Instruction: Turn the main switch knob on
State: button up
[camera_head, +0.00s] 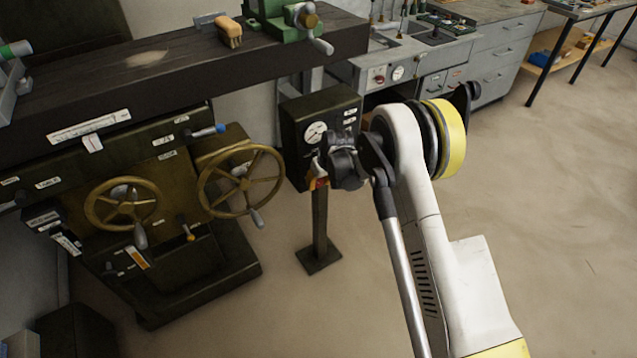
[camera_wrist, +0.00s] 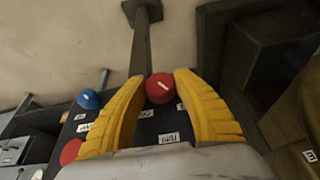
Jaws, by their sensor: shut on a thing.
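A dark control box (camera_head: 305,110) stands on a post and carries a round gauge and small labels. In the wrist view a red round knob (camera_wrist: 160,88) with a white pointer mark sits on the box's dark panel (camera_wrist: 150,124). My gripper (camera_head: 318,178) is at the lower front of the box. In the wrist view its two yellow fingers (camera_wrist: 160,78) are on either side of the red knob and shut on it. The pointer mark lies tilted in this view. The label wording near the knob is too small to read surely.
A blue knob (camera_wrist: 89,99) and another red control (camera_wrist: 70,151) lie left of the fingers in the wrist view. A machine with brass handwheels (camera_head: 240,181) stands left of the box. A grey workbench (camera_head: 430,65) is behind. The floor at right is clear.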

jog(key=m+g+y, duration=0.1)
jog(key=g+y, duration=0.1)
jog(key=y, duration=0.2)
jog(key=shift+d+g, duration=0.1)
jog(key=shift+g, duration=0.2)
dwell(0.4)
jog(key=o, duration=1.2)
jog(key=shift+f, duration=0.1)
jog(key=shift+c, duration=0.2)
jog(key=w+v, duration=0.1)
jog(key=v, duration=1.1)
jog(key=shift+s+d, duration=0.15)
jog(key=shift+s, duration=0.2)
